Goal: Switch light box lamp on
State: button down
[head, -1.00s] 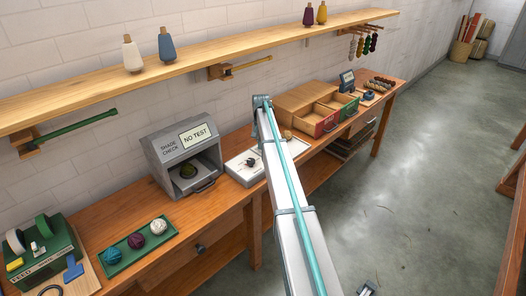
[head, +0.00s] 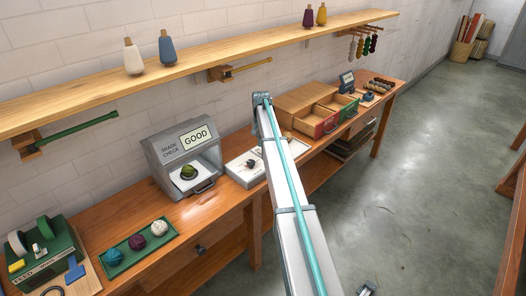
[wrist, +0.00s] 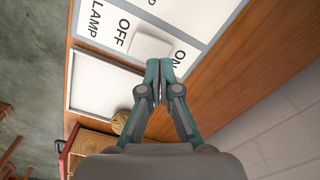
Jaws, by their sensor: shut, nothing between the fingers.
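The light box (head: 160,148), a grey hood marked SHADE CHECK, stands on the bench. Its sign (head: 195,136) reads GOOD and its inside is bright around an olive-green wool ball (head: 189,172). In the wrist view, a white panel marked LAMP (wrist: 98,22) has a pale switch (wrist: 150,44) between OFF and ON. My gripper (wrist: 162,66) is shut and empty, its fingertips at the switch's edge near ON. I cannot tell whether they touch it.
A green tray (head: 112,269) with three wool balls lies left of the light box. A white board (head: 237,180) and wooden drawers (head: 300,101) stand to its right. A shelf (head: 230,52) with cones runs above. The wrist view shows a white tray (wrist: 101,92) beside the panel.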

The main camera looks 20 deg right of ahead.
aim_at(261, 150)
jog(key=shift+r+p, duration=0.75)
jog(key=shift+r, duration=1.35)
